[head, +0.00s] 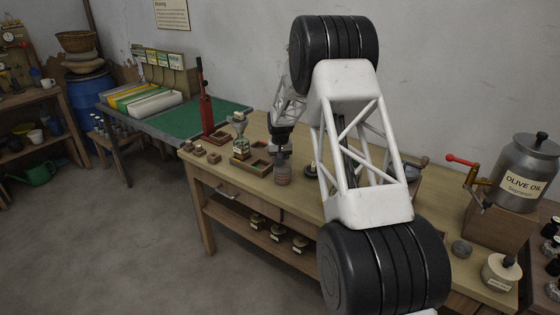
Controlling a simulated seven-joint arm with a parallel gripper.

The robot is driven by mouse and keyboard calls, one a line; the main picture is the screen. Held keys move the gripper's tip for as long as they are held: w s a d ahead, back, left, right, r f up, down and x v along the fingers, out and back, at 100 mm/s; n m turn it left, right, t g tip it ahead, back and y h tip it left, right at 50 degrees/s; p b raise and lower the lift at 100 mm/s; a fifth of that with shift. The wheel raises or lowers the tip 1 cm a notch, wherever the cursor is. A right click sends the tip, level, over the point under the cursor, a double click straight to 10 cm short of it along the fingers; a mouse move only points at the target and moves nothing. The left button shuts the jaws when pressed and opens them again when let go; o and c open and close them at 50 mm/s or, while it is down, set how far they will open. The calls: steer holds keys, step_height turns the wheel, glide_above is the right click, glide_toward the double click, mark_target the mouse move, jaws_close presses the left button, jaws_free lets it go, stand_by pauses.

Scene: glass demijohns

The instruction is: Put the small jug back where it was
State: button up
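My gripper (282,149) is a small dark shape over the wooden bench, left of my big white arm link. It points down at a small grey-brown vessel (282,176), which may be the small jug. The vessel looks upright, at the bench's front edge, just right of a wooden tray. The fingers are too small and dark to show whether they grip its top or only hover over it. A squat cream jug (500,272) with a dark stopper and a label stands at the bench's right end, far from my gripper.
The wooden bench (230,170) holds wooden trays, a glass vessel with a funnel (240,140) and a red upright tool (205,98). A steel olive oil can (525,175) stands at right. Several small labelled jugs (278,232) sit on the lower shelf. My arm hides the bench's middle.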

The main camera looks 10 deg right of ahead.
steer(key=o, duration=0.4)
steer(key=shift+r, duration=0.1)
step_height(320, 180, up, 12)
stand_by(0.7)
steer(key=shift+s, duration=0.1)
stand_by(0.3)
steer(key=shift+r, duration=0.15)
